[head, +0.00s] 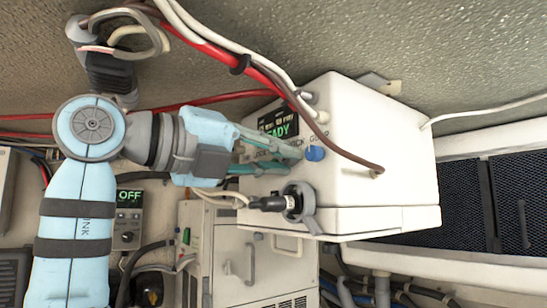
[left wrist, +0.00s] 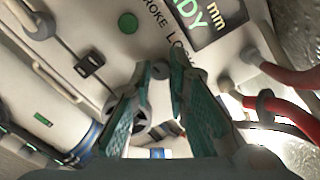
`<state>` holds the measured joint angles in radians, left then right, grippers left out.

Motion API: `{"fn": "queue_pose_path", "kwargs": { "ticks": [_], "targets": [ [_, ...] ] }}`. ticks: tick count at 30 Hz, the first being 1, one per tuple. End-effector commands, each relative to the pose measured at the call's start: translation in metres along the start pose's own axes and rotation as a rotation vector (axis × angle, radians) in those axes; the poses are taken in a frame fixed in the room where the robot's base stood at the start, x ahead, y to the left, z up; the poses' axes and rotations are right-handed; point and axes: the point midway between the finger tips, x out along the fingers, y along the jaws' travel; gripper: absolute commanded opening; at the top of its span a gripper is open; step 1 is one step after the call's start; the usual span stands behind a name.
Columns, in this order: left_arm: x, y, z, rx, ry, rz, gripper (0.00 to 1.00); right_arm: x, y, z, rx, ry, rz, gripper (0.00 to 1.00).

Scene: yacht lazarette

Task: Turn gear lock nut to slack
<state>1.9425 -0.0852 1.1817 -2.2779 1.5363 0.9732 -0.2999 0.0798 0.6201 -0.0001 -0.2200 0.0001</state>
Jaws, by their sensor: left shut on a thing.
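A blue knob (head: 315,153) sits just right of the fingertips. My right gripper is not in view.
A black plug (head: 268,203) in a grey ring is below the fingers. Red and white cables (head: 240,62) cross above and in front of the housing. An "OFF" panel (head: 130,197) is at the lower left. A green button (left wrist: 128,23) shows in the left wrist view.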

Motion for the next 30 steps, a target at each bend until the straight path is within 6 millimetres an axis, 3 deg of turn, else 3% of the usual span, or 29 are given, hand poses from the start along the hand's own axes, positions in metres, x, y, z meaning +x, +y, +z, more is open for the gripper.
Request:
{"fn": "queue_pose_path", "kwargs": {
  "ticks": [10,11,15,25,30],
  "targets": [
    [0.000,0.000,0.000,-0.003,0.000,0.000,0.00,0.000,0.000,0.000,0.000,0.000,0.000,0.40],
    [0.000,0.000,0.000,-0.003,0.000,-0.001,0.17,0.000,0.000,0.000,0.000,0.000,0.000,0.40],
    [0.000,0.000,0.000,-0.002,0.000,-0.001,0.36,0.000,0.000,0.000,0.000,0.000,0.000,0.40],
    [-0.004,-0.001,0.001,-0.002,-0.002,-0.001,0.36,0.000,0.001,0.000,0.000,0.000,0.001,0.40],
    [-0.037,0.000,0.002,0.001,-0.006,-0.001,0.36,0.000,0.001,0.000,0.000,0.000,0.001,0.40]
  ]
}}
